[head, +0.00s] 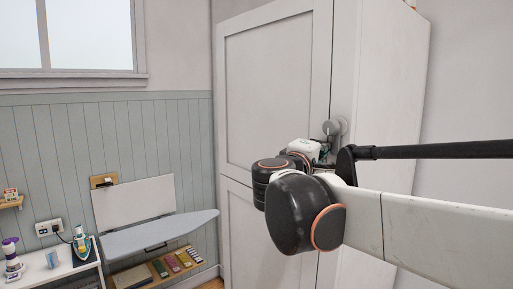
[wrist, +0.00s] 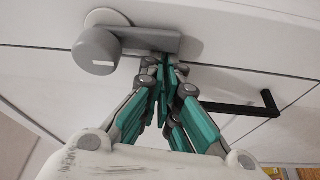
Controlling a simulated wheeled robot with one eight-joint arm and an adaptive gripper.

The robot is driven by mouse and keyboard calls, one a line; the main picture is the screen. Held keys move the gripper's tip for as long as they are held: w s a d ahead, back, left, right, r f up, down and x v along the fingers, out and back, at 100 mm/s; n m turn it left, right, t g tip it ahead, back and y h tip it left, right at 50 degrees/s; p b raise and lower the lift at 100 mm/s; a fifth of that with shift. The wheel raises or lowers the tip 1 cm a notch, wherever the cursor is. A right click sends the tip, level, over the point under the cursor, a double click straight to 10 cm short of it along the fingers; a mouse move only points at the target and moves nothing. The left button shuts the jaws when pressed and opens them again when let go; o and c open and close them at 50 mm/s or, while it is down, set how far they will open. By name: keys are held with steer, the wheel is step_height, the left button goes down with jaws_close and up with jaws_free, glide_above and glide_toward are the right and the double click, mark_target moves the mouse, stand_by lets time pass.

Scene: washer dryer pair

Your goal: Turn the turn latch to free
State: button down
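The turn latch (head: 335,127) is a grey piece on the edge of the tall white cabinet's door, partly hidden by my arm in the head view. In the wrist view the turn latch (wrist: 98,52) shows a thick round knob with a white mark, and a grey bar reaching right from it beside a pale round base. My gripper (wrist: 165,66) has its teal-padded fingers drawn together at the tips, with nothing seen between them. The tips are at the right end of the bar, close under it; I cannot tell whether they touch. In the head view my gripper is mostly hidden behind my wrist.
The tall white cabinet (head: 268,95) has an upper and a lower door. A black bar handle (wrist: 262,106) is right of my fingers in the wrist view. A fold-down ironing board (head: 160,232) and a white side table (head: 50,270) stand at the left.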

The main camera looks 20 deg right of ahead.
steer(key=shift+s, duration=0.15)
steer(key=v, duration=1.1)
steer(key=shift+a, duration=0.4)
steer(key=s+d+f+m+g+y+b, duration=0.15)
steer(key=f+b, duration=0.25)
steer(key=f, duration=0.5)
steer(key=s+d+f+g+y+b, duration=0.15)
steer(key=f+b, duration=0.25)
steer(key=f, duration=0.6)
steer(key=s+a+f+m+y+b, duration=0.1)
steer(key=s+a+f+y+b, duration=0.2)
steer(key=f+b, duration=0.4)
steer(key=s+a+f+m+g+y+b, duration=0.1)
steer(key=f+b, duration=0.6)
steer(key=f, duration=1.3)
steer(key=s+a+f+m+y+b, duration=0.3)
steer(key=s+a+f+y+b, duration=0.2)
steer(key=f, duration=0.9)
steer(key=shift+s+a+g+y+b, duration=0.3)
steer(key=shift+a+y+b, duration=0.5)
steer(key=shift+y+b, duration=0.4)
steer(key=shift+f, duration=0.1)
